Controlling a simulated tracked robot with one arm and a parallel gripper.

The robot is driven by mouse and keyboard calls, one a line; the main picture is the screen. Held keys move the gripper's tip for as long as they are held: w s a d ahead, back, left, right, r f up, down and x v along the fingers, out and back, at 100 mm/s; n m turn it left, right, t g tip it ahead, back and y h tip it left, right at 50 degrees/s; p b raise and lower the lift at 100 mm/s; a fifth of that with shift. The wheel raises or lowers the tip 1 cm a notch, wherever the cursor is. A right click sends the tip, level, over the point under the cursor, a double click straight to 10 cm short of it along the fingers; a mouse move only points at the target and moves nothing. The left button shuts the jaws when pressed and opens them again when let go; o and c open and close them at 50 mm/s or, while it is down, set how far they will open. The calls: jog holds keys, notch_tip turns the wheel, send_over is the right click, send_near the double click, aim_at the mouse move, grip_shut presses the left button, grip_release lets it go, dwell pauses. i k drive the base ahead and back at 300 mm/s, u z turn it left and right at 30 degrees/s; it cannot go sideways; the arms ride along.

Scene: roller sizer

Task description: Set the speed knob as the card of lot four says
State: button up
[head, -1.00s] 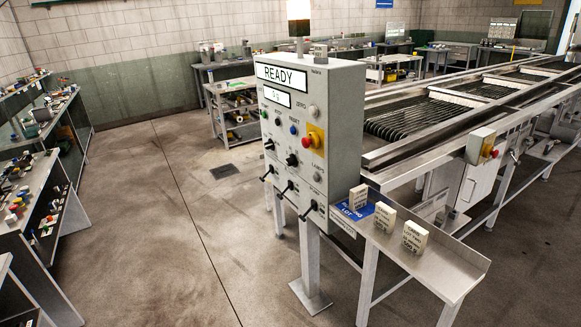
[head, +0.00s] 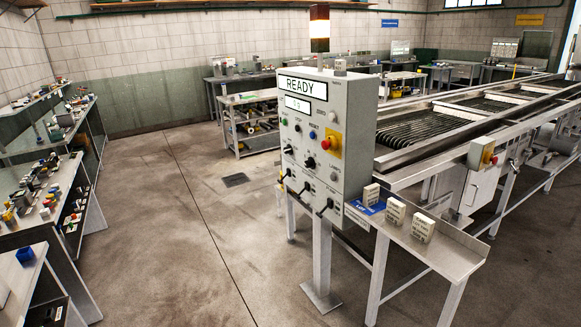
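A grey control box (head: 318,135) stands on a post in the middle of the head view. Its upper display (head: 297,86) reads "READY", and a smaller display (head: 297,104) below shows digits too small to read surely. Black knobs (head: 310,162) sit on its front; their labels and settings are too small to read. Several pale cards or blocks with print stand on a metal shelf (head: 447,260) right of the box: one (head: 371,194) by a blue label, one (head: 395,212) in the middle, one (head: 423,228) at the right. Their print is illegible. My gripper is not in view.
The box also carries a red stop button (head: 330,143) on yellow and several lever switches (head: 322,208). The roller machine (head: 455,135) fills the right. Cluttered shelves (head: 50,180) line the left. The floor (head: 200,230) between is clear.

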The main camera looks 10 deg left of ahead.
aim_at(310, 162)
jog(key=u, duration=0.65)
jog(key=i, duration=1.1)
jog(key=u, duration=0.6)
jog(key=i, duration=1.25)
jog(key=z, duration=0.9)
jog(key=i, duration=1)
jog(key=z, duration=0.75)
